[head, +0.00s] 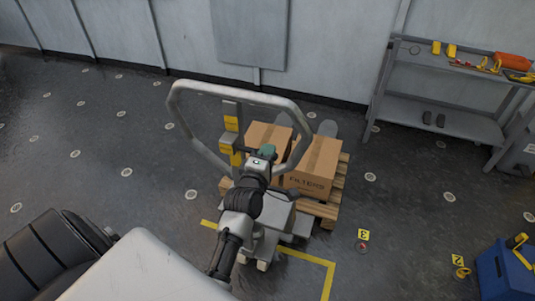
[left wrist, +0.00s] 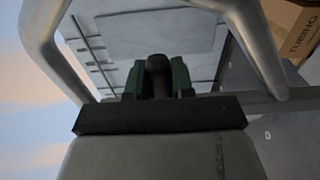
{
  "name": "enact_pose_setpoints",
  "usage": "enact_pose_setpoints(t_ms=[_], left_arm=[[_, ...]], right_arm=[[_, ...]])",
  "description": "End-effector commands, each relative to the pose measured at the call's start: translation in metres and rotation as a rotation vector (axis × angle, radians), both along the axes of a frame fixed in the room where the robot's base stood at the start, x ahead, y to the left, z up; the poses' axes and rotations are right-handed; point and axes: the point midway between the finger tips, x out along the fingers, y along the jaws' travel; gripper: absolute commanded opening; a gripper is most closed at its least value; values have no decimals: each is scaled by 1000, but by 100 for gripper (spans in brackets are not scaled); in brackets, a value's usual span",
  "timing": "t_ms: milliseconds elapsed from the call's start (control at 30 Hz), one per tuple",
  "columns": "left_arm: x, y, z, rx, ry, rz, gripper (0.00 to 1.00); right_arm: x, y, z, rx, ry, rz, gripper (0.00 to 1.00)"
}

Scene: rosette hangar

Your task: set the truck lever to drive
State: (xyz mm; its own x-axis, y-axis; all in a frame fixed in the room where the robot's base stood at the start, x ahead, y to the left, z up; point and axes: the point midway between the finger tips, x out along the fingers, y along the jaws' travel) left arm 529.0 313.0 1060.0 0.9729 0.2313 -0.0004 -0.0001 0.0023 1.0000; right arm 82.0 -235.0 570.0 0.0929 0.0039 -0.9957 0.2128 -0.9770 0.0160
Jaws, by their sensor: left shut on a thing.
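The pallet truck's grey looped handle (head: 178,122) stands upright in the middle of the head view. It also shows around the top and sides of the left wrist view (left wrist: 262,50). My left gripper (head: 267,151) is at the lower right part of the loop. In the left wrist view, its two dark green fingers (left wrist: 157,72) are shut on a dark, rounded lever (left wrist: 158,82). The lever's lower part is hidden behind my gripper's black bar, and I cannot tell its setting. In the head view my gripper and arm hide the lever. My right gripper is not in view.
A wooden pallet (head: 318,211) with cardboard boxes (head: 316,160) sits behind the truck. A grey shelf (head: 440,117) with tools stands at the back right. A blue bin (head: 505,275) is at the lower right. The floor on the left is clear.

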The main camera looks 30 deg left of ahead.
Motion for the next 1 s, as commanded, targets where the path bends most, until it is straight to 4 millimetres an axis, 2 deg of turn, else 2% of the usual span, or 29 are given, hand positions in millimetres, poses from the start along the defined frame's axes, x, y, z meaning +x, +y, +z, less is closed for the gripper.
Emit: enact_pose_setpoints(t_ms=[67, 100, 267, 533, 667, 1000], left_arm=[[0, 0, 0, 0, 0, 0, 0], [0, 0, 0, 0, 0, 0, 24], [0, 0, 0, 1, 0, 0, 49], [-1, 0, 0, 2, 0, 0, 49], [-9, -2, 1, 2, 1, 0, 49], [-73, -17, 1, 2, 5, 0, 49]], right_arm=[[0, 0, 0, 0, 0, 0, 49], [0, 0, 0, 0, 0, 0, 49], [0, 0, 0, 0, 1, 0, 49], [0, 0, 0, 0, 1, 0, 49], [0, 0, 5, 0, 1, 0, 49], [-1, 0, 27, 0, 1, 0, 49]])
